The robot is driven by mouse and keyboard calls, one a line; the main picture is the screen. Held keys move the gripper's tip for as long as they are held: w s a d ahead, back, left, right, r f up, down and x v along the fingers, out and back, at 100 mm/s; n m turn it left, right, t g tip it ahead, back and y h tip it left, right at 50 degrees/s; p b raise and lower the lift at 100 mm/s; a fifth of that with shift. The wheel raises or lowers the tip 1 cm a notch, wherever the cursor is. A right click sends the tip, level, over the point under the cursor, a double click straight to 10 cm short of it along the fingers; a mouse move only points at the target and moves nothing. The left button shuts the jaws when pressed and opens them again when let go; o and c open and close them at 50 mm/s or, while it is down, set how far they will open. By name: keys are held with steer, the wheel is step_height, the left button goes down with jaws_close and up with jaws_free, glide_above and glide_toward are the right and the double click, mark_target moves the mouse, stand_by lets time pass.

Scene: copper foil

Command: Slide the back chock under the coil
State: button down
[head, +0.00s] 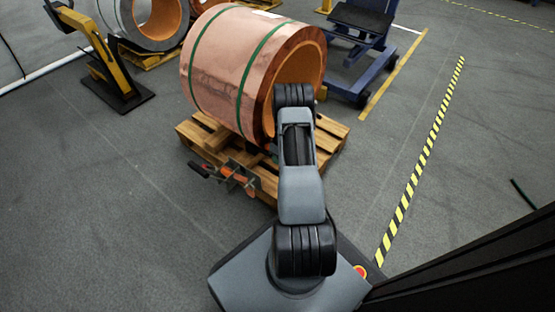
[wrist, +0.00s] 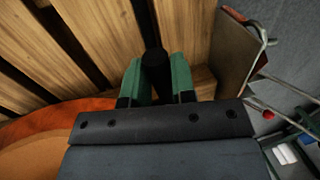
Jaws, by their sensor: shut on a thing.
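The copper coil (head: 230,65) lies on its side on a wooden pallet (head: 335,130), with two green straps around it. Its orange edge also shows at the lower left of the wrist view (wrist: 60,110). My gripper (wrist: 155,78) points at the pallet slats; its green fingers are shut on a black rounded handle (wrist: 154,60). The chock's body under the handle is hidden, so I cannot tell how it touches the coil. In the head view my own arm hides the gripper.
A dark and orange fixture (head: 232,176) with a red-and-black grip stands at the pallet's front left edge. A brown plate (wrist: 232,50) with metal rods is beside my gripper. A blue stand (head: 358,50) is behind right.

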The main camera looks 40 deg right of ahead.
steer(key=shift+w+d+r, duration=0.15)
steer(key=shift+w+d, duration=0.05)
steer(key=shift+d, duration=0.25)
steer(key=c, duration=1.1)
jaws_free()
steer(key=shift+o, duration=1.3)
steer(key=shift+a, duration=0.2)
steer(key=p+v, duration=0.5)
steer(key=v, duration=0.8)
steer(key=shift+r, duration=0.35)
steer(key=shift+s, duration=0.15)
